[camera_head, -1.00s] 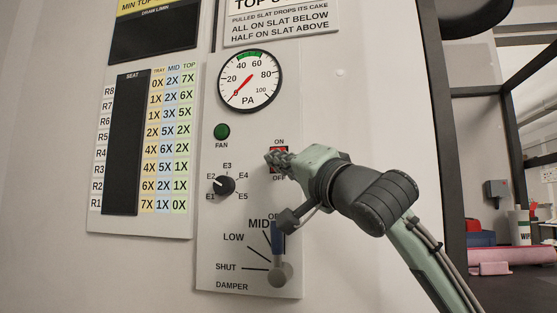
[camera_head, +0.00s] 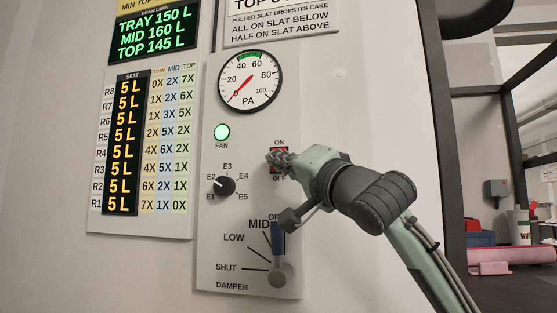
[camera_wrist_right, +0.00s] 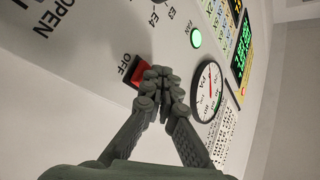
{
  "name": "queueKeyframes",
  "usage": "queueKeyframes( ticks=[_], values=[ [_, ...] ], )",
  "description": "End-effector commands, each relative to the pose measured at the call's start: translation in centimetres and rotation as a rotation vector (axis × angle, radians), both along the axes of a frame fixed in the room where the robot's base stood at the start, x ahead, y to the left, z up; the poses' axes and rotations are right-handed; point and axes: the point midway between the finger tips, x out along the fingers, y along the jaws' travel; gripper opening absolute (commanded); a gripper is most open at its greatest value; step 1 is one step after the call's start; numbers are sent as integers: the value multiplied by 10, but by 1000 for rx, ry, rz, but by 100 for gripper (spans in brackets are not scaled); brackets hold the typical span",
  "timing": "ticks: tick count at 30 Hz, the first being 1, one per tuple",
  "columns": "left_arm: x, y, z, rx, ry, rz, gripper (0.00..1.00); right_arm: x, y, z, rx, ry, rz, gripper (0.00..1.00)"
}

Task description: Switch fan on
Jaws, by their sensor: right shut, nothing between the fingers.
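The fan switch is a red rocker (camera_head: 279,153) between the ON and OFF labels on the panel. It also shows red beside the OFF label in the right wrist view (camera_wrist_right: 130,82). My right gripper (camera_head: 273,160) is shut and empty, with its fingertips at the switch and covering part of it. In the right wrist view its closed fingertips (camera_wrist_right: 158,80) overlap the ON side of the rocker. I cannot tell whether they touch it. The round FAN lamp (camera_head: 222,132) glows bright green, also in the right wrist view (camera_wrist_right: 196,38). My left gripper is not in view.
The PA gauge (camera_head: 250,82) sits above the switch, its needle near zero. The selector knob (camera_head: 225,185) points to E2. The damper lever (camera_head: 279,250) stands up below my gripper. Green and yellow displays (camera_head: 152,32) are lit at left.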

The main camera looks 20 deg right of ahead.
Motion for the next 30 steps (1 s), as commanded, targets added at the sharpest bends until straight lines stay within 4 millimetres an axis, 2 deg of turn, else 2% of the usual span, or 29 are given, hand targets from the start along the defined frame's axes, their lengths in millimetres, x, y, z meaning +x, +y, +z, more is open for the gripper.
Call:
queueKeyframes(
  ticks=[19,30],
  values=[
    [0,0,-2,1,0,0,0,-7,5,-4,0,3,-2,0],
    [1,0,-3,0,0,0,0,-35,24,-9,0,1,1,0]
  ],
)
